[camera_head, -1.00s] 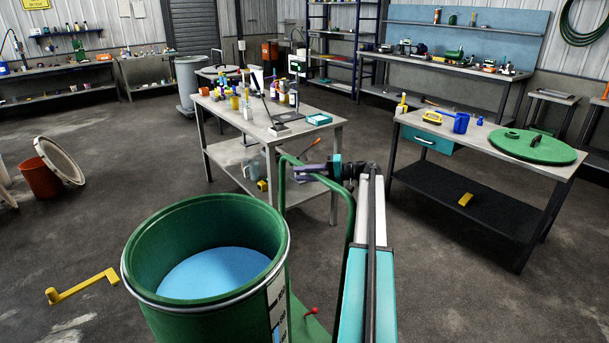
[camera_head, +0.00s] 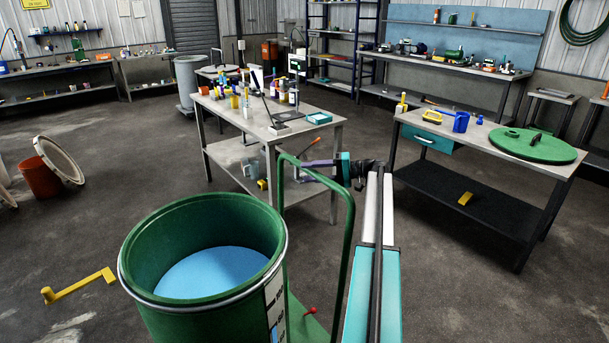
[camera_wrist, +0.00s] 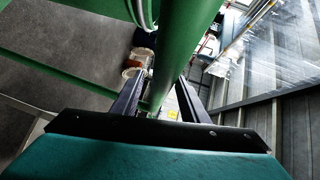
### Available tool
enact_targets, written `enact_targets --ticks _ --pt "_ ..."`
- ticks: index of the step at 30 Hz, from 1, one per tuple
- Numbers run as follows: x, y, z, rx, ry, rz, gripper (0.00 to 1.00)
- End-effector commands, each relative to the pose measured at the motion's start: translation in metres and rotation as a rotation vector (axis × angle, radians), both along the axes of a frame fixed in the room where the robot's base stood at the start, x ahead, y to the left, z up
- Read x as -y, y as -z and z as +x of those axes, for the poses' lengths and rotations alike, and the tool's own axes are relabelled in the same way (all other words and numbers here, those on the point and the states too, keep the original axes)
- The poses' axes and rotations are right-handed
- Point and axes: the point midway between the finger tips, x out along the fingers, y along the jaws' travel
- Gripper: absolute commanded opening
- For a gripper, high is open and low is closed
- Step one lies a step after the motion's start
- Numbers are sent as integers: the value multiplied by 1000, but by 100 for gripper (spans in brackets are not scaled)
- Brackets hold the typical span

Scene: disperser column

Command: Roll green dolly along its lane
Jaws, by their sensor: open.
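The green dolly's upright tubular handle (camera_head: 345,235) stands in the middle of the head view. Part of its green base (camera_head: 306,321) shows below. An open green drum (camera_head: 190,320) holding blue liquid (camera_head: 212,272) stands at the handle's left. My gripper (camera_head: 303,164) is at the handle's top bar, its fingers pointing left. In the wrist view my gripper (camera_wrist: 158,88) is open, and a green tube (camera_wrist: 178,55) runs through the view between its two dark fingers. I cannot tell whether the fingers touch it.
A crowded workbench (camera_head: 318,133) stands just behind the handle. A second table (camera_head: 470,150) with a green lid (camera_head: 534,147) is at right. A yellow crank-shaped piece (camera_head: 80,286) lies on the floor left of the drum. Floor between is clear.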

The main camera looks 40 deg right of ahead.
Motion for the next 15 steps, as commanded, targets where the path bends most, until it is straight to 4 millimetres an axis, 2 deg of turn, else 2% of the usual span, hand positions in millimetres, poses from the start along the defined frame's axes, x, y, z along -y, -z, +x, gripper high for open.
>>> enact_targets --ticks 15 --pt "54 -10 -62 -1 0 -1 40"
